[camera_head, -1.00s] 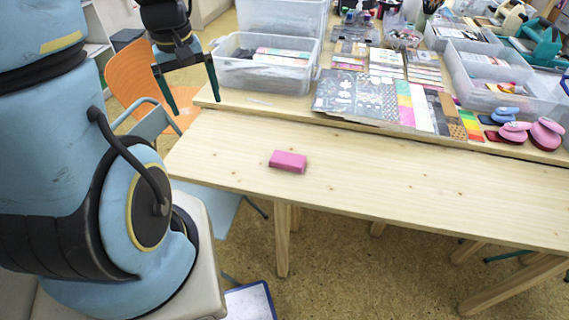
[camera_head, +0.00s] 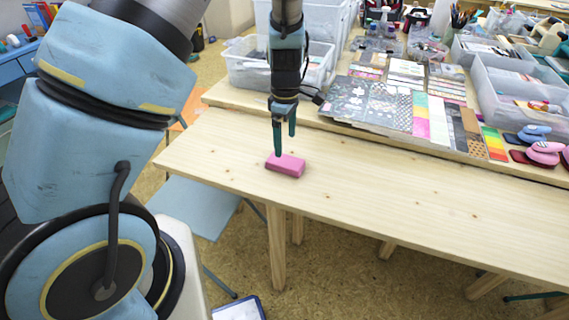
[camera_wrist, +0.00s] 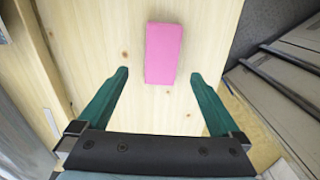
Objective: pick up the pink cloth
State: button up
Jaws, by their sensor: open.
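The pink cloth (camera_head: 286,165) is a small, flat, block-shaped piece lying on the near wooden table. In the wrist view the cloth (camera_wrist: 163,53) lies ahead of my fingertips, roughly centred between their lines, with bare wood on both sides. My gripper (camera_head: 284,139) points down just above and behind the cloth in the head view. In the wrist view its two green fingers (camera_wrist: 160,74) are spread wide with nothing between them. I cannot tell the exact height of the fingertips over the cloth.
The near table (camera_head: 400,205) is otherwise bare. Behind it, patterned sheets (camera_head: 372,103), a clear plastic bin (camera_head: 250,66) and pink stamps (camera_head: 545,152) stand on the back table. The near table's edge is close to the cloth.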

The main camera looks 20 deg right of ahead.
aim_at(285, 160)
jog(key=shift+s+a+f+p, duration=0.1)
jog(key=shift+f+p, duration=0.75)
jog(key=shift+f, duration=2.6)
jog(key=shift+c, duration=0.2)
jog(key=c, duration=1.3)
notch_tip(285, 160, up, 10)
jog(key=b, duration=0.1)
jog(key=shift+b, duration=0.3)
